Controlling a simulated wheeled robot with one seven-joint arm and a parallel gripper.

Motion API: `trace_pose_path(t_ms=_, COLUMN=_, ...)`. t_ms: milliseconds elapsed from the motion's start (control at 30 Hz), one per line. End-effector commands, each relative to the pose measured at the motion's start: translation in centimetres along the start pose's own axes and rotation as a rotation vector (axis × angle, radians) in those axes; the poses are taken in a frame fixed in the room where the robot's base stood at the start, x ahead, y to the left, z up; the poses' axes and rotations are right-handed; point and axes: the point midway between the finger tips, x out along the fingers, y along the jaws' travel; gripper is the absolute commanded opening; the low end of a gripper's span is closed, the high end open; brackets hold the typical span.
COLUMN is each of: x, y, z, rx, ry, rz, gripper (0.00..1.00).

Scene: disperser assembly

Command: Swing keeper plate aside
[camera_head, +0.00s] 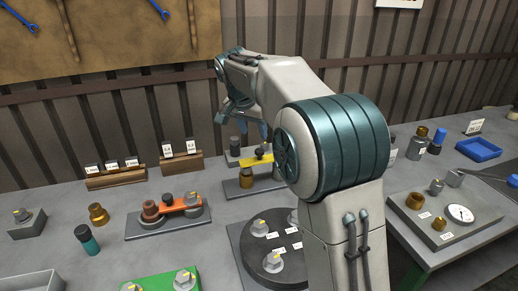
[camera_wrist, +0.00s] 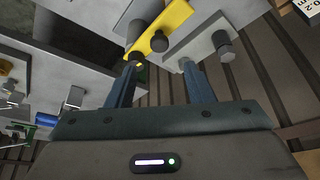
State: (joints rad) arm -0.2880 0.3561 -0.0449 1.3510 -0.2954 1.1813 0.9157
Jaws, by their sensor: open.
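A yellow plate (camera_head: 258,160), which looks like the keeper plate, sits on a small grey stand (camera_head: 235,187) behind the round dark plate. In the wrist view the yellow plate (camera_wrist: 172,27) runs diagonally just beyond my fingertips, with a dark peg (camera_wrist: 137,58) at its near end by the left finger. A grey bar (camera_wrist: 190,45) with a dark knob (camera_wrist: 222,44) lies beside it, near the right finger. My gripper (camera_wrist: 160,68) is open with nothing held between its fingers. In the head view my gripper (camera_head: 244,124) hangs just above the stand, and my arm hides part of the stand's right side.
An orange link (camera_head: 181,205) lies on a fixture to the left. A round dark plate (camera_head: 277,252) with several knobs stands in front. A wooden label block (camera_head: 182,162) is left of the stand. A gauge board (camera_head: 445,218) and blue tray (camera_head: 478,149) are at right.

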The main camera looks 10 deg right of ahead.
Motion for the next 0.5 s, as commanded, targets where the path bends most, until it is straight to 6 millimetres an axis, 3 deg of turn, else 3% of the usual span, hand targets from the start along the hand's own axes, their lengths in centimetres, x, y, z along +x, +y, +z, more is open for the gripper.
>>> trace_pose_path(t_ms=200, x=4.8, y=0.1, z=0.0, rx=0.000, ry=-0.002, rz=0.003, gripper=0.48)
trace_pose_path(t_ms=500, x=8.4, y=0.1, z=0.0, rx=-0.001, ry=-0.001, rz=0.001, gripper=0.48)
